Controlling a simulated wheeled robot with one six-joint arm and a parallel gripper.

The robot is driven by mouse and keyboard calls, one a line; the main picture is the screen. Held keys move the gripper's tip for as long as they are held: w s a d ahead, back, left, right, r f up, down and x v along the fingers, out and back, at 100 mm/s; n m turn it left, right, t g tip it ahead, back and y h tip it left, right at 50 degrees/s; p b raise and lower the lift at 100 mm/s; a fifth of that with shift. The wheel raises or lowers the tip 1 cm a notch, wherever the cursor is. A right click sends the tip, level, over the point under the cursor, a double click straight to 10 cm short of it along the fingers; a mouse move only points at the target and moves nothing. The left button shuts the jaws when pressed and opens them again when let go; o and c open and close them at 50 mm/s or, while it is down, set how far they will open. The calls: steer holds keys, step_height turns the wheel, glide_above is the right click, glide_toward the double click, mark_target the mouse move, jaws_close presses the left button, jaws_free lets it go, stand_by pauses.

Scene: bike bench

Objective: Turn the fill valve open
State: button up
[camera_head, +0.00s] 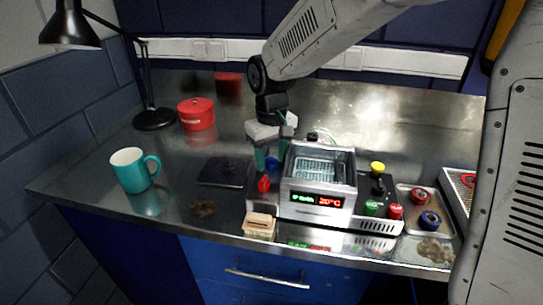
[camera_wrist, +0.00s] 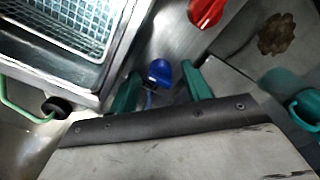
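A blue valve handle (camera_head: 271,163) stands on the left side of the metal tank unit (camera_head: 318,190). It also shows in the wrist view (camera_wrist: 158,72), between and just beyond my fingertips. A red valve handle (camera_head: 264,184) is nearer the front on the same side; it also shows in the wrist view (camera_wrist: 205,12). I cannot read a label on either handle. My gripper (camera_head: 270,160) points down over the blue handle. Its teal fingers (camera_wrist: 160,82) are spread apart, one on each side of the blue handle, with no clear contact.
The tank holds a wire basket (camera_head: 320,168). A dark flat plate (camera_head: 224,171), a teal mug (camera_head: 131,172) and a red pot (camera_head: 196,114) are to the left. A tan block (camera_head: 259,225) sits in front. A tray (camera_head: 408,200) with red and blue parts is right.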

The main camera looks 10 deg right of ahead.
steer(key=c, duration=0.9)
steer(key=shift+n, duration=1.2)
steer(key=shift+c, duration=0.2)
steer(key=o, duration=1)
steer(key=shift+r, duration=0.1)
step_height(320, 180, up, 7)
steer(key=shift+f, duration=0.1)
steer(key=shift+r, duration=0.45)
